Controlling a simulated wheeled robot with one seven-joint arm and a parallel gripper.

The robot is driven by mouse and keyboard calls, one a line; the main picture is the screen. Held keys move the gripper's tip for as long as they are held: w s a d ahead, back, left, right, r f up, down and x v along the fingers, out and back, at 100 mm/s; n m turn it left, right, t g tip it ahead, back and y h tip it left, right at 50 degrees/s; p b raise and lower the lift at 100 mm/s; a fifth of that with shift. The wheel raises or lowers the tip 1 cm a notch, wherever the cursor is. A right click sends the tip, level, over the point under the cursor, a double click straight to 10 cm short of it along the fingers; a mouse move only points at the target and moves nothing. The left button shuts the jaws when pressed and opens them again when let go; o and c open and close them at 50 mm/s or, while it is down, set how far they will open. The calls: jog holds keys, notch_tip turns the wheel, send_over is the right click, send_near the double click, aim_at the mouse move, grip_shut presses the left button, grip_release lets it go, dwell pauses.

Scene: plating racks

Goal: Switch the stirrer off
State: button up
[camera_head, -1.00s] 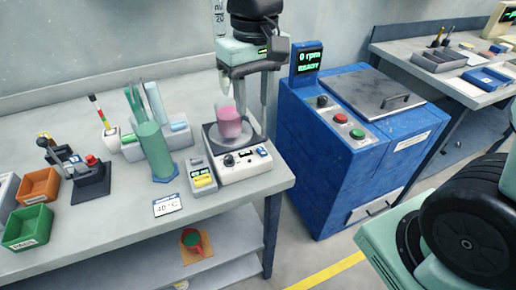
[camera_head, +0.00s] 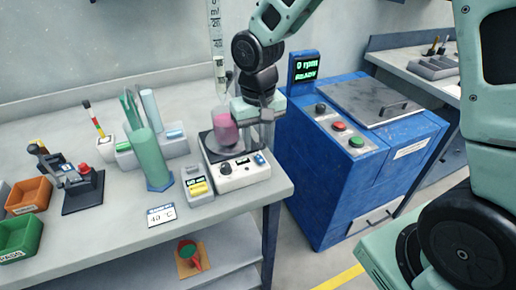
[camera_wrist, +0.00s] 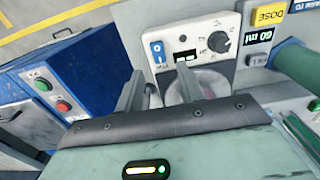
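The stirrer (camera_head: 232,182) is a white box with a dark top plate near the right front corner of the bench. Its front panel has a dark knob (camera_head: 226,169), a small display and a blue switch (camera_head: 260,160). The panel also shows in the wrist view, with the knob (camera_wrist: 219,42) and the blue switch (camera_wrist: 158,52). A beaker of pink liquid (camera_head: 224,130) stands on the plate. My gripper (camera_head: 262,143) points down beside the beaker, over the stirrer's right side. In the wrist view my gripper (camera_wrist: 161,75) has its two fingers apart, nothing held.
A grey dosing device (camera_head: 198,187) stands left of the stirrer. A green cylinder (camera_head: 152,158), orange bin (camera_head: 28,196) and green bin (camera_head: 18,237) are further left. The blue centrifuge (camera_head: 340,180) stands to the right, its display reading 0 rpm.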

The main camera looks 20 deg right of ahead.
aim_at(258, 156)
jog(key=shift+f, duration=1.9)
grip_shut()
